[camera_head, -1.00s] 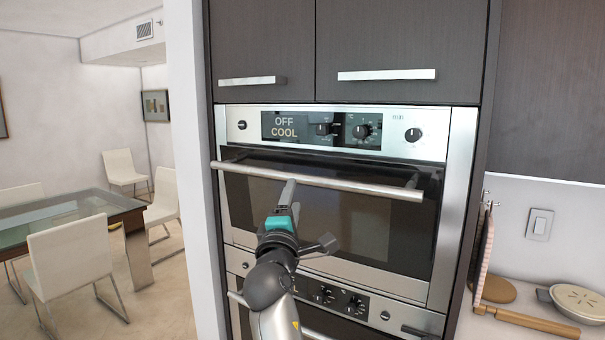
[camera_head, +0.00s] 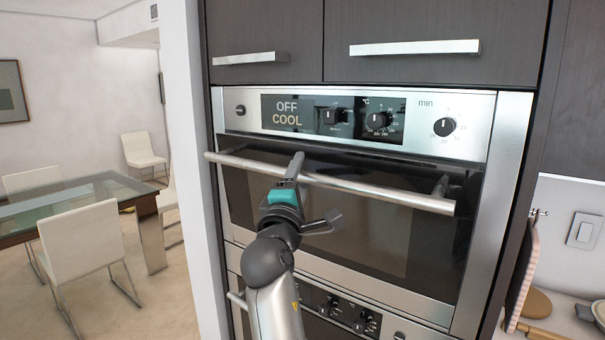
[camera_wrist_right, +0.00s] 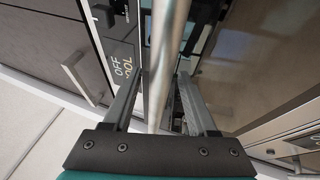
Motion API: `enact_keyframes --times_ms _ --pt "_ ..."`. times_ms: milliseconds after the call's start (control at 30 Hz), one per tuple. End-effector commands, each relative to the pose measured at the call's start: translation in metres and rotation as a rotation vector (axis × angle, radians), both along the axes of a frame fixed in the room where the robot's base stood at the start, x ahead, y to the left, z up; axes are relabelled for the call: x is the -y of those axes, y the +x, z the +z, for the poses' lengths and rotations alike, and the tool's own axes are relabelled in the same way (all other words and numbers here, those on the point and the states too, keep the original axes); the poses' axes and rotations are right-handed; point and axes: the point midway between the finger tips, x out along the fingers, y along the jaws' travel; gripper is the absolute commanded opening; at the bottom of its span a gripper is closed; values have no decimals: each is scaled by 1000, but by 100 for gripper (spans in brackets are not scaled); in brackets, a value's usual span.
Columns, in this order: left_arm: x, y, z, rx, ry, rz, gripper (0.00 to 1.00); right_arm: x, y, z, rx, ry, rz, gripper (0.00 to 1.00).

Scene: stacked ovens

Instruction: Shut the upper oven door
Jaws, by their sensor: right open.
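The upper oven (camera_head: 470,110) has a steel control panel reading OFF COOL. Below it is the dark glass upper oven door (camera_head: 380,235), with a long steel handle bar (camera_head: 400,197) standing out in front. Whether the door is fully closed or slightly ajar is hard to tell. My right gripper (camera_head: 297,163) is at the bar, left of its middle. In the right wrist view, the bar (camera_wrist_right: 167,45) runs between the two spread fingers of the right gripper (camera_wrist_right: 161,80). The fingers are not closed on it. My left gripper is out of view.
A lower oven (camera_head: 340,308) sits directly below. Dark cabinets with a metal handle (camera_head: 415,47) are above. A white wall edge (camera_head: 185,150) borders the ovens on the left, with a glass dining table (camera_head: 80,205) beyond. A counter with items is at the right.

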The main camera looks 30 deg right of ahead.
Motion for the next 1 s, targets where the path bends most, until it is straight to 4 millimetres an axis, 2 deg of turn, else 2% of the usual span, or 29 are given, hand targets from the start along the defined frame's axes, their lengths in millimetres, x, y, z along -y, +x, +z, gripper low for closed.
enact_keyframes --times_ms 167,667,1000 --pt "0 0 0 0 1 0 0 0 0 0 1 1 0 58" --pt "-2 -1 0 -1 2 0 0 0 0 0 0 0 0 2" --pt "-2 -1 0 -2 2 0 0 0 0 0 0 0 0 0"
